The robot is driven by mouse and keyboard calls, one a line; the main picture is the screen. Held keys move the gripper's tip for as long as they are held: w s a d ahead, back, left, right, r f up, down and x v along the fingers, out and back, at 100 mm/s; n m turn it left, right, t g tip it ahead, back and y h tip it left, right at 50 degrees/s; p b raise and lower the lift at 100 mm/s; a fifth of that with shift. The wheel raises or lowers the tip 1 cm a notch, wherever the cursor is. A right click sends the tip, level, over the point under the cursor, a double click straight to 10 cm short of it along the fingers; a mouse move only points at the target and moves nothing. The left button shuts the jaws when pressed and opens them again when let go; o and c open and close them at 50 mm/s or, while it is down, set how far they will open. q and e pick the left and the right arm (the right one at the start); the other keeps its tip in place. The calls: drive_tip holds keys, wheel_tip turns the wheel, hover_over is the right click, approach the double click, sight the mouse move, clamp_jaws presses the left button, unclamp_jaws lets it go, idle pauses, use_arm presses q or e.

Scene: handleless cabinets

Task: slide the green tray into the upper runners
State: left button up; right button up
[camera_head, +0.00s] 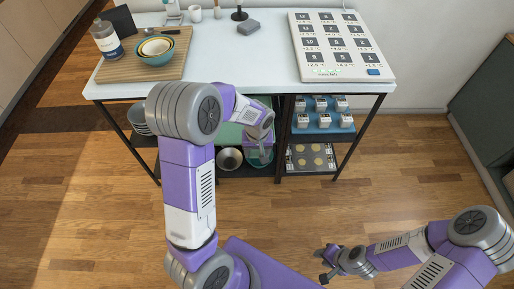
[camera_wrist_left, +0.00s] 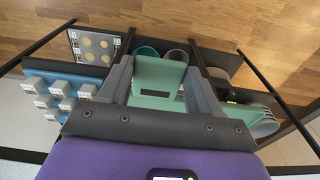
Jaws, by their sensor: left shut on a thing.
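The green tray (camera_head: 230,133) is at the middle bay of the bench frame, below the white top, partly hidden by my left arm in the head view. In the left wrist view a pale green part of the tray (camera_wrist_left: 159,78) stands between the two fingers of my left gripper (camera_wrist_left: 160,82), which is shut on it. More green surface shows to the right of the fingers there. In the head view the left gripper (camera_head: 258,150) is mostly hidden by its own wrist. The runners cannot be made out. My right gripper (camera_head: 322,266) is open and empty, low over the floor.
A blue rack (camera_head: 322,122) of small white blocks and a grey tray with yellow discs (camera_head: 311,157) fill the right bay. A metal bowl (camera_head: 230,158) sits on the lower shelf. Stacked plates (camera_head: 140,118) are at left. Black frame posts border the bay. The floor in front is clear.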

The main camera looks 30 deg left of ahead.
use_arm(q)
drive_tip(key=shift+s+d+b, duration=0.15)
drive_tip(key=shift+s+d, duration=0.25)
drive_tip(key=shift+s, duration=0.3)
drive_tip(key=shift+s+d+b, duration=0.15)
drive_tip(key=shift+s+d, duration=0.25)
drive_tip(key=shift+s, duration=0.25)
idle(1.2)
